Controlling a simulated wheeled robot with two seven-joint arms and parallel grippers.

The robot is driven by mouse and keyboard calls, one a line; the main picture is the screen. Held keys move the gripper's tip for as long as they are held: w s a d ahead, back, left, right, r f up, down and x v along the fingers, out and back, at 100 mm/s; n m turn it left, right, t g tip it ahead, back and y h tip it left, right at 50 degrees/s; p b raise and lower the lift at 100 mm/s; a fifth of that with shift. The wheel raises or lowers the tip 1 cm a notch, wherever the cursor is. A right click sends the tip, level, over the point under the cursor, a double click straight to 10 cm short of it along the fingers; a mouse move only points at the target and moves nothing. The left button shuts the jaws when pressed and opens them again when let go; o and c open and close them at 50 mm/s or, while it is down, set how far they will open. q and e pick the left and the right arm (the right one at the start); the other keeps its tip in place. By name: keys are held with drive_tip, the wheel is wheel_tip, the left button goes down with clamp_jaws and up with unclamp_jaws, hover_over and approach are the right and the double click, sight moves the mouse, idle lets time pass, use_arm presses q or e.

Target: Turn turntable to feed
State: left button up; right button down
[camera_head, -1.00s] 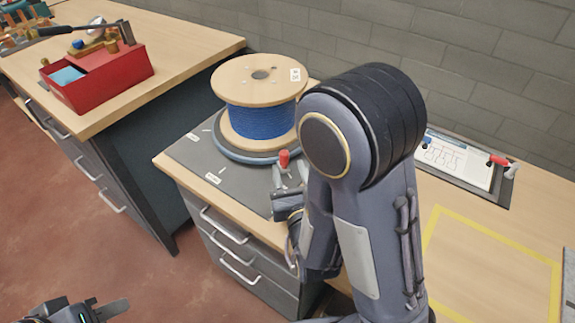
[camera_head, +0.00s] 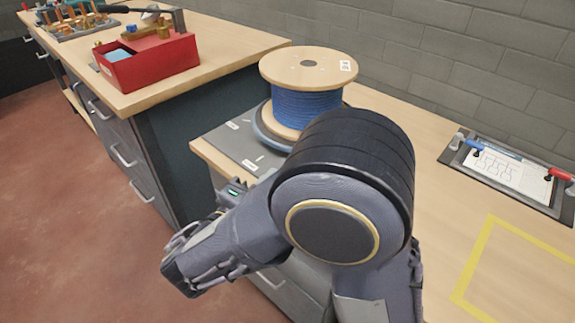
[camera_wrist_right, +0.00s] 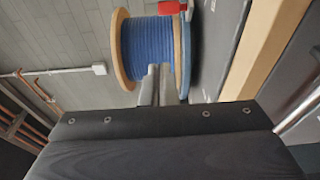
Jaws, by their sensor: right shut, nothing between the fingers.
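The turntable (camera_head: 263,132) is a round blue-grey disc on a dark mat (camera_head: 232,143). A wooden spool (camera_head: 308,68) wound with blue cable (camera_head: 305,102) stands upright on it. In the right wrist view, the spool (camera_wrist_right: 122,48) appears sideways, with the turntable edge (camera_wrist_right: 186,60) beside it. A red handle (camera_wrist_right: 174,8) shows at the top there. My right gripper (camera_wrist_right: 157,72) is shut and empty, its fingers pointing towards the spool; contact cannot be told. In the head view my right arm hides its fingertips and the front of the turntable. My left gripper is not in view.
A red toolbox (camera_head: 150,62) stands on the left bench (camera_head: 225,48). A clipboard-like panel (camera_head: 510,175) with red and blue pieces lies at the right. A yellow-taped area (camera_head: 475,262) on the bench is clear. A grey wall runs behind.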

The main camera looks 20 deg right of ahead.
drive_tip(key=x, duration=0.9)
drive_tip(key=shift+d+f, duration=0.15)
drive_tip(key=shift+d, duration=0.05)
drive_tip(key=d, duration=0.3)
drive_tip(key=shift+s+d, duration=0.2)
drive_tip(key=shift+s, duration=0.05)
drive_tip(key=shift+d, duration=0.4)
